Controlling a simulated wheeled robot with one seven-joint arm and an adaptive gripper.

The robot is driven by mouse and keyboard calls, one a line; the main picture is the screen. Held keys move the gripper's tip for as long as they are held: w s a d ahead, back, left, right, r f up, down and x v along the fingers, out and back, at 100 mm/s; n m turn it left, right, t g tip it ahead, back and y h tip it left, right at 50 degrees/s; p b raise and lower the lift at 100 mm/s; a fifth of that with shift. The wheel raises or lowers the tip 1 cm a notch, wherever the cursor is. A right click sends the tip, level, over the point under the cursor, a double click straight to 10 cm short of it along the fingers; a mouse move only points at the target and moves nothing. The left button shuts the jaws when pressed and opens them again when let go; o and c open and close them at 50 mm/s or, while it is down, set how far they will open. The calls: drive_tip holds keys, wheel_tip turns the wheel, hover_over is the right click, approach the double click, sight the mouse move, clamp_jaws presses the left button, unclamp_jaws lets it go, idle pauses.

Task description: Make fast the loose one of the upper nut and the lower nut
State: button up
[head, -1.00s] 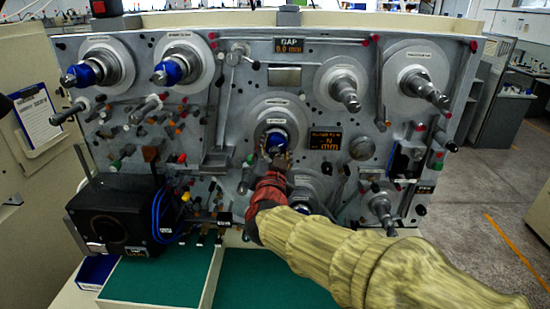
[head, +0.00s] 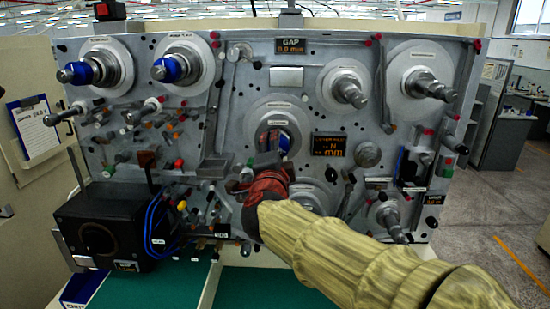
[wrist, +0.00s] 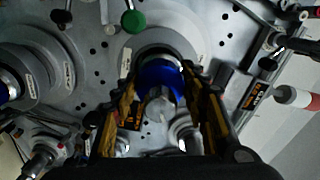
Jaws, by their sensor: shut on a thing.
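The upper nut is a blue ring on the middle spindle (head: 284,142), partly covered by my gripper in the head view. In the wrist view the blue nut (wrist: 160,82) sits between the two yellow-and-black fingers of my gripper (wrist: 163,105), one on each side, with the grey spindle end in front of it. My gripper (head: 268,158) is shut on this nut. The lower nut (head: 311,204) is on the spindle below and right, mostly hidden behind my arm. Whether either nut is loose does not show.
Two more blue-nutted spindles (head: 80,72) stand at the upper left of the grey panel (head: 290,100). Bare spindles are at the right. A GAP display (head: 290,46) reads 0.0 mm. Levers and coloured knobs crowd the lower panel. A black box (head: 100,232) stands lower left.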

drive_tip(key=shift+f+m+b, duration=0.1)
drive_tip(key=shift+m+b, duration=0.25)
drive_tip(key=shift+m, duration=0.25)
drive_tip(key=o, duration=1.1)
drive_tip(key=shift+o, duration=0.2)
drive_tip(key=shift+s, duration=0.1)
drive_tip(key=s, duration=1.1)
drive_tip(key=shift+s+a, duration=0.2)
drive_tip(key=shift+s, duration=0.2)
